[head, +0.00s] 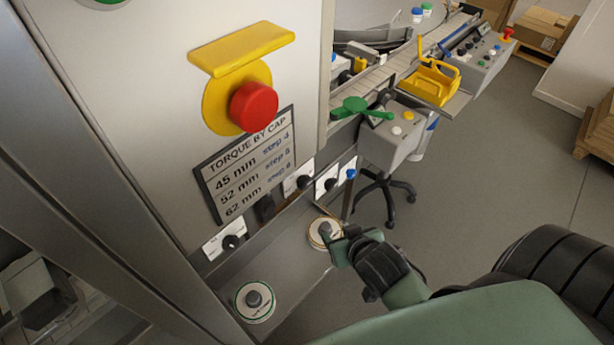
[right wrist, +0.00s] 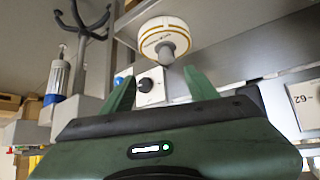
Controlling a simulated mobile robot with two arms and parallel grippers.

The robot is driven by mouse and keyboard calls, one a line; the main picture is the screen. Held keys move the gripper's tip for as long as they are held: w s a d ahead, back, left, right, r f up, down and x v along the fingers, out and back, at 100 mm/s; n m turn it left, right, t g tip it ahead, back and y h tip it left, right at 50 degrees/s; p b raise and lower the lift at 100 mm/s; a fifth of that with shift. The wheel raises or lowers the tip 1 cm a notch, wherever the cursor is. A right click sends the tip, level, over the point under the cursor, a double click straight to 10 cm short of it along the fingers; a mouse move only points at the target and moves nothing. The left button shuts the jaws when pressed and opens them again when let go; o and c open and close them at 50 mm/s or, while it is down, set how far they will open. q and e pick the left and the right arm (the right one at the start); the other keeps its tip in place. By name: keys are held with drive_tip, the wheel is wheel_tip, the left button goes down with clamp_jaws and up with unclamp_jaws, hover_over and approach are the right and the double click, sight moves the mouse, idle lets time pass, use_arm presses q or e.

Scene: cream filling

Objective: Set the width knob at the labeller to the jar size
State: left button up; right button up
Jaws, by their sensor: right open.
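A round white dial with a tan ring and a grey centre knob (head: 323,232) sits on the grey ledge at the foot of the machine. My right gripper (head: 341,243) is open beside this dial, its fingertips close to the knob. In the right wrist view the dial (right wrist: 160,32) lies just beyond the two open fingers (right wrist: 161,85), and nothing is held between them. A second round dial with a green ring (head: 254,301) sits further left on the ledge. The lettering on both dials is too small to read, so I cannot tell which sets the width. My left gripper is out of view.
A "TORQUE BY CAP" plate (head: 247,165) and a red stop button (head: 254,107) are on the cabinet above. Black knobs on white plates (head: 231,242) line its lower edge. A green lever (head: 361,108) and yellow tray (head: 430,82) stand behind. Open floor (head: 470,190) lies right.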

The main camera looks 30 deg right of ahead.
drive_tip(key=w+d+t, duration=0.1)
drive_tip(key=w, duration=0.1)
drive_tip(key=t+y, duration=0.7)
drive_tip(key=y, duration=0.1)
approach(307, 185)
drive_tip(key=w, duration=0.2)
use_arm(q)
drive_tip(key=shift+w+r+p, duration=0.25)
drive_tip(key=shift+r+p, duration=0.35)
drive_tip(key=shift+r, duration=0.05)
use_arm(e)
drive_tip(key=shift+n, duration=0.3)
drive_tip(key=x, duration=0.7)
drive_tip(key=shift+a, duration=0.4)
clamp_jaws()
